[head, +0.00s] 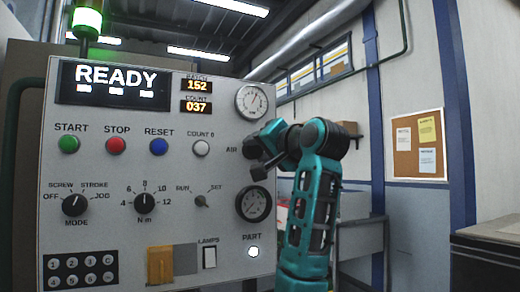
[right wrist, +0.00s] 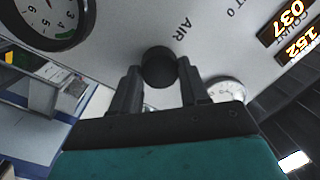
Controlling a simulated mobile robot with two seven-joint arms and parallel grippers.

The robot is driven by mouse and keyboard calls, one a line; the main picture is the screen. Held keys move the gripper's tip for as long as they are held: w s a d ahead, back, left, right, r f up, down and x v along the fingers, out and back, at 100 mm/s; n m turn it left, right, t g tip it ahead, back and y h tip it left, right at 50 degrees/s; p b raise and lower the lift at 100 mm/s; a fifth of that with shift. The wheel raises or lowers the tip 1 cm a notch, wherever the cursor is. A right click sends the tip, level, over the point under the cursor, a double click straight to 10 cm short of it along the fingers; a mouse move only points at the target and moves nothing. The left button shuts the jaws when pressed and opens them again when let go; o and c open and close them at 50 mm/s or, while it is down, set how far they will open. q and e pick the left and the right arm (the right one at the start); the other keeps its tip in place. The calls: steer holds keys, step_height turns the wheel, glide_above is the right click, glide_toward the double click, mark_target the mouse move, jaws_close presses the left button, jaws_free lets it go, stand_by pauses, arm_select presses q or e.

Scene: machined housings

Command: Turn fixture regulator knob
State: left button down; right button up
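The regulator knob is a round black knob (right wrist: 158,68) on the panel beside the AIR label, between two gauges. In the right wrist view it sits between the two fingers of my right gripper (right wrist: 160,80), with the fingertips at its sides. Little or no gap shows at its sides, and contact is hard to tell. In the head view my right gripper (head: 258,158) is close to the panel at the AIR label and largely covers the knob. Its fingers look spread. My left gripper is not in view.
The grey control panel (head: 105,170) shows READY and carries START, STOP and RESET buttons and several dials. One gauge (head: 252,101) is above the gripper and another (head: 253,203) below it, both close. A noticeboard (head: 418,145) hangs on the far wall at right.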

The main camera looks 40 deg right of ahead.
steer(key=c, duration=0.5)
